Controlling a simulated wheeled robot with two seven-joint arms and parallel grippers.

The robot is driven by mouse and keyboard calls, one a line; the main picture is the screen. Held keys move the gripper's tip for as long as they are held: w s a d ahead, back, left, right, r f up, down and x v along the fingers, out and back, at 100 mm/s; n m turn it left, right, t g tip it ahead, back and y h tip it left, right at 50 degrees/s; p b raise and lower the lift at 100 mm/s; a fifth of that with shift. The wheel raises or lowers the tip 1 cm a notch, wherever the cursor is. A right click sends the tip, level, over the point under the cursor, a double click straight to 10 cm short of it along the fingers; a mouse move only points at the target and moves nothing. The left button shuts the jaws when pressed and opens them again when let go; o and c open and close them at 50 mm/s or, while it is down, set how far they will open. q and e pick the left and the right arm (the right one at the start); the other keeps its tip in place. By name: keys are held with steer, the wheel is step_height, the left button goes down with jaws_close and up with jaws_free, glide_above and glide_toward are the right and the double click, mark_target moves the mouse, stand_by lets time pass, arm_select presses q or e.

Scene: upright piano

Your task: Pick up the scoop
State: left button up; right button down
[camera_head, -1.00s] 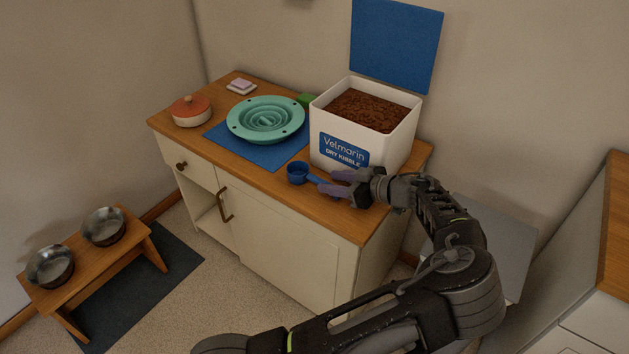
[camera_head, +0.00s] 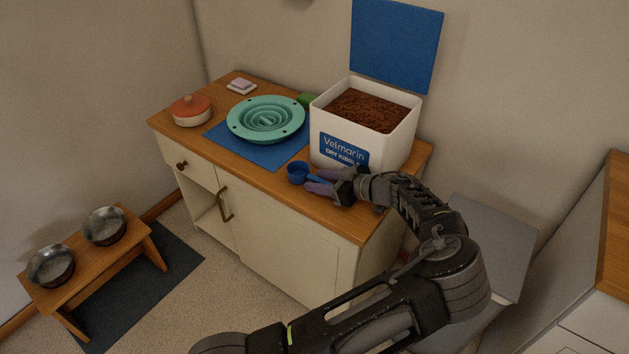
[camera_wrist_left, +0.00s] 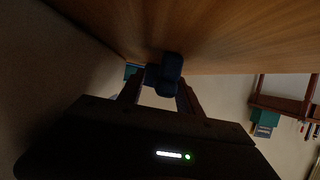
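The blue scoop (camera_head: 297,172) lies on the wooden top of the cabinet near its front edge, in front of the kibble bin. Its handle points right, toward my left gripper (camera_head: 316,182). The gripper's two purple-grey fingers are apart, one on each side of the handle. In the left wrist view the dark scoop (camera_wrist_left: 170,70) shows ahead of and between the spread fingers of the left gripper (camera_wrist_left: 158,92). Part of the handle is hidden by the fingers. Contact with the handle cannot be made out. My right gripper is not in view.
The white bin (camera_head: 389,152) of dry kibble stands just behind the gripper. A teal slow-feeder bowl (camera_head: 240,121) sits on a blue mat (camera_head: 256,154) to the left. An orange-lidded pot (camera_head: 191,107) is farther left. Two metal bowls stand on a low bench (camera_head: 90,262).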

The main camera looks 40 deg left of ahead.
arm_select(q)
jaws_close()
stand_by(0.6)
